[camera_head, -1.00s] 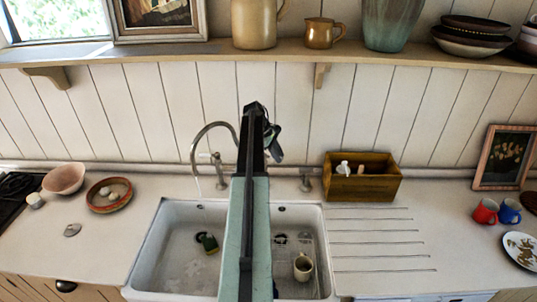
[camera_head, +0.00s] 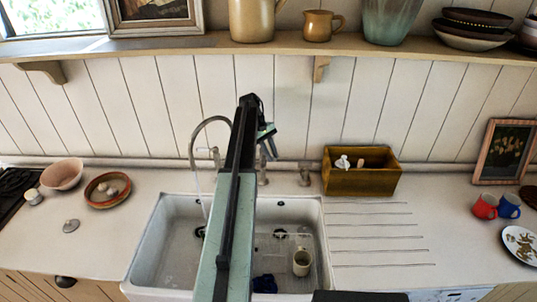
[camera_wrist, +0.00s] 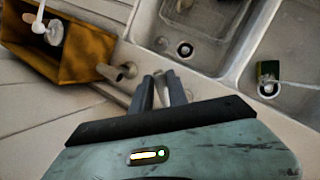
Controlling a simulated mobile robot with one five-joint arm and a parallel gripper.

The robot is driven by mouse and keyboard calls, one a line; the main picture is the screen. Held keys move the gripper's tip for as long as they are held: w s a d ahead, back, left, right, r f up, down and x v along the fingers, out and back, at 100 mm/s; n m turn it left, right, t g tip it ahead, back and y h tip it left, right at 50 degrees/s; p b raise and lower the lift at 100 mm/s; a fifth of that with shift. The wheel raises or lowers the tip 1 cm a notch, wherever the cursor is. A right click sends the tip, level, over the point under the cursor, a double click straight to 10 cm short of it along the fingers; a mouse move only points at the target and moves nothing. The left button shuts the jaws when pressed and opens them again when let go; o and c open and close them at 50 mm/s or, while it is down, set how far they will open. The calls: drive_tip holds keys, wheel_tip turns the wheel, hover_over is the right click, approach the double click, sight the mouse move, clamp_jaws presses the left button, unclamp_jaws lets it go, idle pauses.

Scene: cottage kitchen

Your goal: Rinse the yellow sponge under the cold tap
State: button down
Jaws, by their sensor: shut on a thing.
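The sponge (camera_wrist: 268,72), green and yellow, lies in a basin beside its drain in the wrist view. In the head view my arm hides it. The curved tap spout (camera_head: 200,135) stands behind the left basin (camera_head: 165,245), with a thin stream of water (camera_head: 201,195) below it. My gripper (camera_wrist: 164,82) is above the back edge of the sink, apart from the sponge. It appears shut on a tap handle (camera_head: 263,172), mostly hidden. Another tap handle (camera_head: 305,175) stands to its right; in the wrist view a tap handle (camera_wrist: 122,72) is left of my fingers.
The right basin (camera_head: 318,225) holds a mug (camera_head: 302,262) and a dark blue thing (camera_head: 264,284). A wooden box (camera_head: 362,183) stands behind the ridged drainer. A shelf (camera_head: 280,50) with jugs runs above. The counter has clear room left of the sink.

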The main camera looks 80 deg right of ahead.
drive_tip(key=shift+d, duration=0.2)
drive_tip(key=c, duration=1.3)
unclamp_jaws()
drive_tip(key=shift+s+d+f, duration=0.1)
drive_tip(key=p+v, duration=0.7)
drive_tip(key=v, duration=0.1)
drive_tip(key=shift+s, duration=0.1)
